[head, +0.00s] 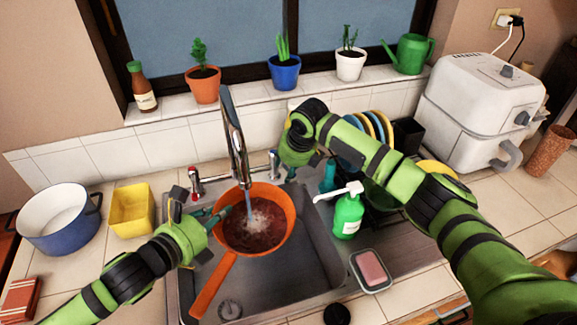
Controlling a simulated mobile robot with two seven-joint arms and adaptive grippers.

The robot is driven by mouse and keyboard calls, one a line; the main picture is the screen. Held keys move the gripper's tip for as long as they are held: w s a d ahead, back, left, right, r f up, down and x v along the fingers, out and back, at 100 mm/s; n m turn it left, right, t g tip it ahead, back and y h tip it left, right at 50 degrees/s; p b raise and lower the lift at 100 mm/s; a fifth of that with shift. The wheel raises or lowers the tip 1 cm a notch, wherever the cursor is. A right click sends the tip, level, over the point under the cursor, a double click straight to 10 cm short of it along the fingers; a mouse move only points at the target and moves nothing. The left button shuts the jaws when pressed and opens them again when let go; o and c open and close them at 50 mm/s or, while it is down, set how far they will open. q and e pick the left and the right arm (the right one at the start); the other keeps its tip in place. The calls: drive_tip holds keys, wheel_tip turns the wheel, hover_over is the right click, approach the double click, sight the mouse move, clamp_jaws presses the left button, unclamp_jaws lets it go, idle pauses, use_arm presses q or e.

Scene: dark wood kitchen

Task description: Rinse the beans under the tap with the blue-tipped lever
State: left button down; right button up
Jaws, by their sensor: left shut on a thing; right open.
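An orange long-handled strainer (284,236) is in the sink under the tap (236,135). Reddish-brown beans (255,236) lie in it. Water (249,203) runs from the spout onto the beans and froths white. My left gripper (218,215) is shut on the strainer's left rim. A lever with a red tip (195,182) stands left of the spout.
A green soap bottle (348,213), a dish rack with plates and a pink soap bar (371,266) in a dish stand right of the sink. A yellow tub (132,208) and a blue pot (64,232) stand left. Potted plants line the sill behind the tap.

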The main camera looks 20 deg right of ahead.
drive_tip(key=v, duration=1.2)
drive_tip(key=shift+f, duration=0.1)
drive_tip(key=shift+d, duration=0.1)
clamp_jaws()
drive_tip(key=w+d+f+m+y, duration=0.1)
drive_tip(key=d+m+y, duration=0.15)
drive_tip(key=m, duration=0.85)
drive_tip(key=w+d+f+m+g+y, duration=0.1)
drive_tip(key=d+m, duration=0.2)
drive_tip(key=m, duration=0.9)
drive_tip(key=w+d+f+m+y, duration=0.1)
drive_tip(key=d+f+m+y, duration=0.15)
drive_tip(key=m, duration=0.85)
drive_tip(key=x, duration=0.9)
drive_tip(key=shift+w+m, duration=0.25)
drive_tip(key=shift+m, duration=0.05)
